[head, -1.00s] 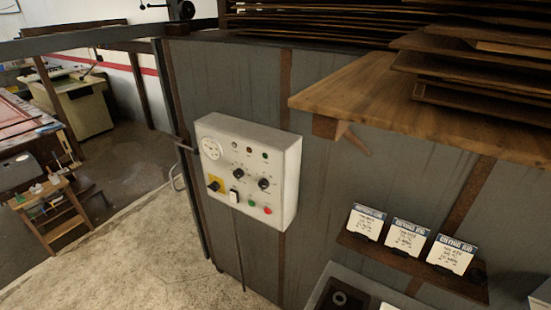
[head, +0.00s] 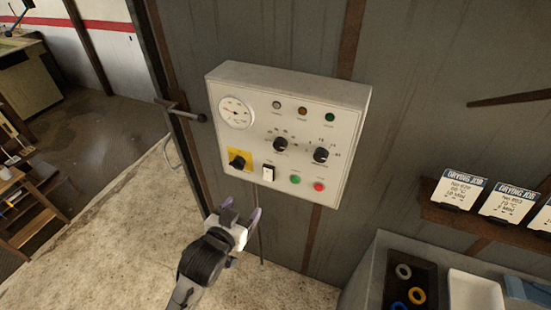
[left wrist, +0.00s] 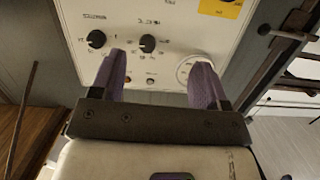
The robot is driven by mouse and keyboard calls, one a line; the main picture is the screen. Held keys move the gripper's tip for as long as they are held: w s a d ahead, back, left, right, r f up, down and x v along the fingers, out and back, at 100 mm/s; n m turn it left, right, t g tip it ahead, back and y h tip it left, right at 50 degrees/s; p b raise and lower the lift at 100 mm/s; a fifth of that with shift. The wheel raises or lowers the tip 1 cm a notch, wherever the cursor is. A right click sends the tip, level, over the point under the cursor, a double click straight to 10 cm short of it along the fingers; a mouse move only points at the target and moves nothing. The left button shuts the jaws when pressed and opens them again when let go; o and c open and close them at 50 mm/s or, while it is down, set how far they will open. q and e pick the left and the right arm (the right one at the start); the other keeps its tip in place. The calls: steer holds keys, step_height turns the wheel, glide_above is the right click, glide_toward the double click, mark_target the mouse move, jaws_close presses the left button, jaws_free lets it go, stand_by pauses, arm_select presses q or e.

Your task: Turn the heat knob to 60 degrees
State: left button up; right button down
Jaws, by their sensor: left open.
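A pale control box (head: 350,100) hangs on the grey wall. It has two black dial knobs with scale marks, a left one (head: 280,145) and a right one (head: 320,155). Their labels are too small to tell which is the heat knob, or their settings. My left gripper (head: 241,210) is open and empty, below the box's lower left and apart from the knobs. In the left wrist view the box appears upside down, with the left knob (left wrist: 147,43) between the purple fingers (left wrist: 158,75) in the picture and the right knob (left wrist: 97,39) beside it. My right gripper is not in view.
The box also carries a round gauge (head: 236,112), a yellow-plated rotary switch (head: 238,163), a white rocker switch (head: 268,173), a green button (head: 295,179) and a red button (head: 318,187). A metal handle (head: 180,108) juts out left. Job cards (head: 458,190) stand on a shelf at right.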

mark_target(278, 148)
arm_select(q)
steer(key=w+d+r, duration=0.1)
steer(key=w+d, duration=0.1)
steer(key=w, duration=0.3)
steer(key=w+d+r+m+t+h, duration=0.1)
steer(key=w+d+r, duration=0.1)
steer(key=w, duration=0.3)
steer(key=w+d+r+h, duration=0.1)
steer(key=w+d+r, duration=0.1)
steer(key=w+d, duration=0.2)
steer(key=shift+w+r+p, duration=0.2)
steer(key=shift+w+p, duration=0.1)
steer(key=shift+w, duration=0.35)
steer(key=shift+x, duration=0.9)
steer(key=shift+w, duration=0.1)
steer(key=shift+c, duration=0.3)
steer(key=c, duration=0.9)
